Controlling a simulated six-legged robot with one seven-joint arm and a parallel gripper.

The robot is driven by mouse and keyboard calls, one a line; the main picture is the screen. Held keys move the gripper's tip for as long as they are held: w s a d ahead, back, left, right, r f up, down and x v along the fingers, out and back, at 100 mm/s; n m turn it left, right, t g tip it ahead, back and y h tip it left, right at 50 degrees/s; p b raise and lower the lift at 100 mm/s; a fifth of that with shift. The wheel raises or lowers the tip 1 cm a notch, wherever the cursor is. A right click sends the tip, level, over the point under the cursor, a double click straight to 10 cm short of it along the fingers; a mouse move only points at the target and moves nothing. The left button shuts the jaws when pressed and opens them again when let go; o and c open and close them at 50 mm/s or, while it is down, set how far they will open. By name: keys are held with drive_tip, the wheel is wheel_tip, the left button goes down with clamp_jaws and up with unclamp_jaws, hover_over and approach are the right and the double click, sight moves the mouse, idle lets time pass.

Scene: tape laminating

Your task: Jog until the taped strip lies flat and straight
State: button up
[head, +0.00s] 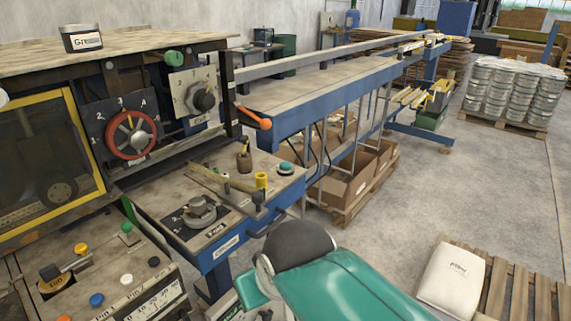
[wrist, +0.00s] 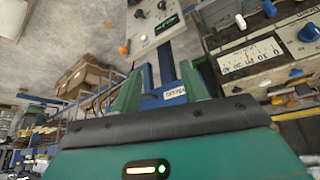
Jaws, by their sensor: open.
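The laminating machine shows in the head view, with a conveyor table (head: 330,82) running to the back. A wooden-topped control ledge on a blue frame carries a teal button (head: 286,167), a yellow knob (head: 261,180) and a grey rotary knob (head: 199,208). I cannot make out a taped strip in either view. My gripper (wrist: 160,82) shows in the wrist view, its two green fingers spread apart with nothing between them. Machine panels lie beyond the fingers. In the head view my green arm covers the lower middle, and the gripper cannot be made out there.
A red-rimmed dial (head: 131,134) and a lever with an orange end (head: 254,119) are on the machine's upper face. A lower panel (head: 110,285) holds several coloured knobs. Boxes on a pallet (head: 345,188), a white sack (head: 452,279) and stacked tins (head: 513,92) stand right; floor between is clear.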

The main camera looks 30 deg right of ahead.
clamp_jaws()
idle(1.4)
